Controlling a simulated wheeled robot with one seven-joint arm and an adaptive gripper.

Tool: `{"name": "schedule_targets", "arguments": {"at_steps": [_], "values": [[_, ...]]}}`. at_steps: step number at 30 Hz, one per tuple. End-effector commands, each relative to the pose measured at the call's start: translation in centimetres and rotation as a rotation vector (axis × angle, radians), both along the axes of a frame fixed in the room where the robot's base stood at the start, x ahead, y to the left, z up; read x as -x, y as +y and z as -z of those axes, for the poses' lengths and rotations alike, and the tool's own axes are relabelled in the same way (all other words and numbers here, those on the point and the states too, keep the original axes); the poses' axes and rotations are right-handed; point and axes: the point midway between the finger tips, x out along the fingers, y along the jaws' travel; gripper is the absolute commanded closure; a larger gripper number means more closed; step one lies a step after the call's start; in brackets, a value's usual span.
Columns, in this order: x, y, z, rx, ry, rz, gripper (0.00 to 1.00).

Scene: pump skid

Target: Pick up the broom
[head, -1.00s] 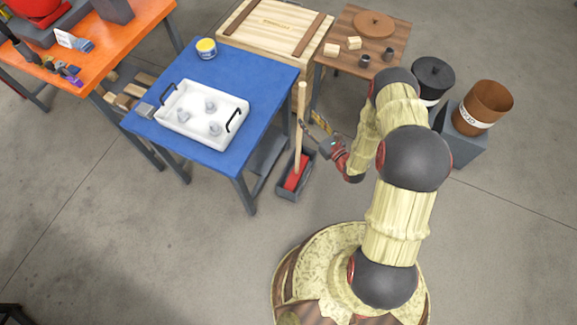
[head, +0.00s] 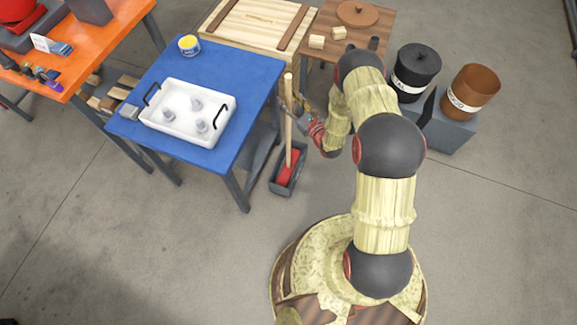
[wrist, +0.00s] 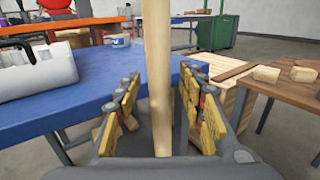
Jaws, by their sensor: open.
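The broom (head: 289,125) stands upright with its red head in a grey holder (head: 276,187) on the floor, beside the blue table's right edge. Its pale wooden handle also shows in the wrist view (wrist: 157,75), rising between my fingers. My gripper (wrist: 160,105) is open, with yellow-padded fingers on both sides of the handle and a visible gap on each side. In the head view my gripper (head: 303,112) is just right of the handle, at about mid-height. The broom head is not visible in the wrist view.
The blue table (head: 236,75) carries a white tray (head: 165,131) with several grey pieces and a yellow-lidded tub (head: 189,45). A wooden crate (head: 231,42) and small brown table (head: 381,22) stand behind. Black (head: 413,77) and brown (head: 470,92) buckets stand right. Front floor is clear.

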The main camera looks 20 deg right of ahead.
Motion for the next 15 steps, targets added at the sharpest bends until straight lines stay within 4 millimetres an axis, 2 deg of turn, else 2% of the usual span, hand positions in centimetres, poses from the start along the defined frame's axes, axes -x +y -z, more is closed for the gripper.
{"name": "schedule_targets", "arguments": {"at_steps": [2,15], "values": [[0.02,-0.02,-0.04,0.0,0.0,0.0,0.6],[0.05,-0.01,-0.04,0.0,0.0,0.0,0.85]]}}
